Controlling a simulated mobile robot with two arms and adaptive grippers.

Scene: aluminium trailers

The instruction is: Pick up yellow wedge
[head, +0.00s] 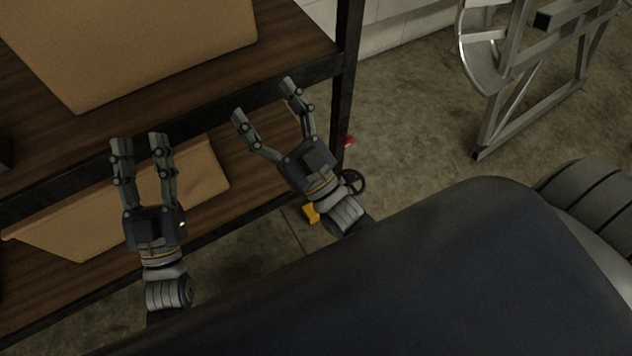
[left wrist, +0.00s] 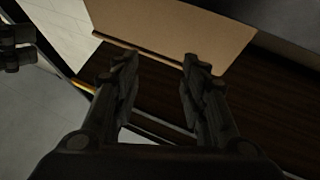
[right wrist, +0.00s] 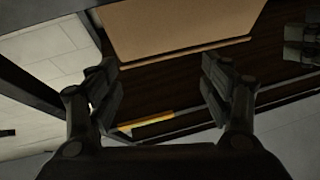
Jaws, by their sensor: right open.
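The yellow wedge (head: 311,213) shows as a small yellow patch beside my right wrist, low by the shelf's front corner; my right arm hides part of it. A yellow strip (right wrist: 150,122) shows between the fingers in the right wrist view, and a small yellow piece (left wrist: 84,85) at the left finger in the left wrist view. I cannot tell exactly what it rests on. My right gripper (head: 263,98) is open and empty, its fingertips past the wedge near the upper shelf edge. My left gripper (head: 140,140) is open and empty in front of the shelf.
A shelf rack with dark wooden boards (head: 300,45) stands close ahead, its black upright (head: 345,90) right of my right gripper. Cardboard boxes sit on the upper (head: 130,45) and lower (head: 200,170) boards. A metal frame (head: 500,90) stands at upper right.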

